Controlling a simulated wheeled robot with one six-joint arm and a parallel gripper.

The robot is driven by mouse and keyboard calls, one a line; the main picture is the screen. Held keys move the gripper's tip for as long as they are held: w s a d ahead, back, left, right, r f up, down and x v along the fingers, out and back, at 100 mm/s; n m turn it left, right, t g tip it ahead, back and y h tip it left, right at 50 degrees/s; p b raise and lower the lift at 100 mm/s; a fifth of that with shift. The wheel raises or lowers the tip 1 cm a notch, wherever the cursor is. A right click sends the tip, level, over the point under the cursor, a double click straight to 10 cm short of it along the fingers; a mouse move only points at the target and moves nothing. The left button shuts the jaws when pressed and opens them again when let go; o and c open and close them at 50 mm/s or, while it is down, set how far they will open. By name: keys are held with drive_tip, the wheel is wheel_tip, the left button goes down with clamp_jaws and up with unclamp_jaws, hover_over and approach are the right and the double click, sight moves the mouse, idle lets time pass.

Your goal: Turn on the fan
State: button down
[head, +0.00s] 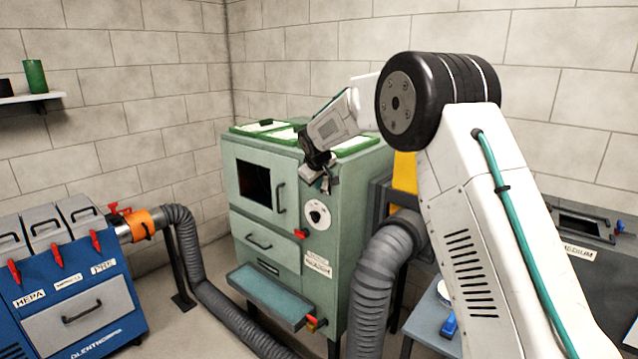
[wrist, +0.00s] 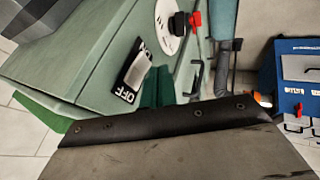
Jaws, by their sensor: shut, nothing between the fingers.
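A green cabinet (head: 275,165) stands in the middle of the head view. In the wrist view, its face carries an ON/OFF switch plate (wrist: 133,76) with a light middle and black ends; OFF is readable, ON partly. In the head view my gripper hides the plate. A round white dial (head: 317,213) with a black knob sits below my gripper; it also shows in the wrist view (wrist: 172,27). My gripper (head: 327,184) is shut and empty at the cabinet's upper right front. In the wrist view its dark green fingers (wrist: 158,87) are beside the switch plate; contact cannot be told.
A blue HEPA unit (head: 75,275) stands at left, with a grey hose (head: 195,265) along the floor. Another thick hose (head: 375,285) rises right of the cabinet. A tray (head: 268,297) juts from the cabinet's lower front. A dark bin (head: 585,240) is at right.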

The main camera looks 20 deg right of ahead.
drive_tip(key=s+a+r, duration=0.4)
drive_tip(key=s+r, duration=0.3)
drive_tip(key=shift+s+r, duration=0.25)
drive_tip(key=w+d+f, duration=0.5)
drive_tip(key=w+f, duration=0.3)
drive_tip(key=shift+f, duration=0.4)
idle(0.4)
